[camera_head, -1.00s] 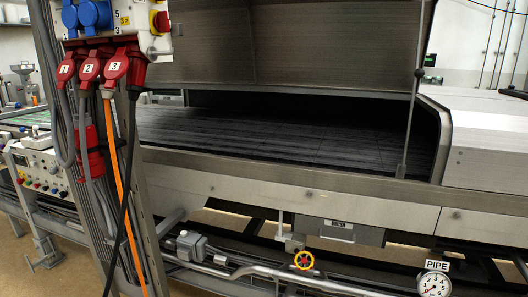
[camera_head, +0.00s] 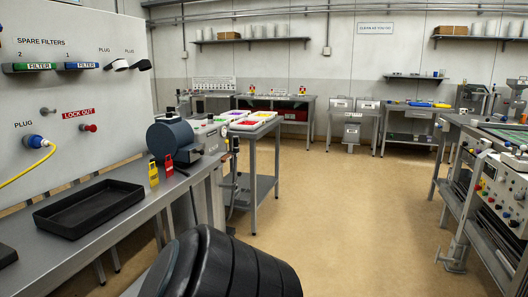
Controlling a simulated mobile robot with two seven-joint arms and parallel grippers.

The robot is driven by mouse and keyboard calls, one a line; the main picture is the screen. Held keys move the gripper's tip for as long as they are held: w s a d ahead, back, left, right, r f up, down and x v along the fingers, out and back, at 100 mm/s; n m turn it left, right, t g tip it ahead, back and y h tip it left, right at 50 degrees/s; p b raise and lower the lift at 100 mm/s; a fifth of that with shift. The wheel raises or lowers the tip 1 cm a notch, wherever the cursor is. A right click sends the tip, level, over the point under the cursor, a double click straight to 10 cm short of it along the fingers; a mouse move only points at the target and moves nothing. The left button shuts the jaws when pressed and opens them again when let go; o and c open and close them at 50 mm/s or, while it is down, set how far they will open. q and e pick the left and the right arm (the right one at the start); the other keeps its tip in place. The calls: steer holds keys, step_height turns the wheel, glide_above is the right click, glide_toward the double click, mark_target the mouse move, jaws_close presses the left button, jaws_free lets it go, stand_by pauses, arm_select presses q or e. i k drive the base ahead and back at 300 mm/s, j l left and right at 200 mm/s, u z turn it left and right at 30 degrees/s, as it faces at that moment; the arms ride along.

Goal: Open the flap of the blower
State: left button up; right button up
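A dark blue-grey drum-shaped unit (camera_head: 170,138), which looks like the blower, stands on the left metal bench. Its round end faces left and slightly toward me. A yellow tag (camera_head: 154,174) and a red tag (camera_head: 169,165) stand in front of it. I cannot make out its flap or whether that is open. A black ribbed part, likely one of my arms, fills the bottom middle. Neither of my grippers shows.
The left bench holds an empty black tray (camera_head: 90,213). Above it, a grey panel (camera_head: 50,95) carries filters, plugs and a yellow cable. A table (camera_head: 253,133) with coloured trays stands beyond. The floor (camera_head: 340,200) is clear in the middle. A control console (camera_head: 497,196) stands at right.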

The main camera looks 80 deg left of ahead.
mark_target(196, 153)
steer(key=u, duration=3.2)
steer(key=i+l+u, duration=0.2)
steer(key=u, duration=0.2)
steer(key=i+l+u, duration=0.25)
steer(key=u, duration=0.15)
steer(key=i+l, duration=0.15)
steer(key=l, duration=0.2)
steer(key=i+l+u, duration=0.15)
steer(key=i+l, duration=0.15)
steer(key=l, duration=0.35)
steer(key=i+l+u, duration=0.15)
steer(key=l, duration=0.2)
steer(key=i+l, duration=0.15)
steer(key=l, duration=0.25)
steer(key=u, duration=0.05)
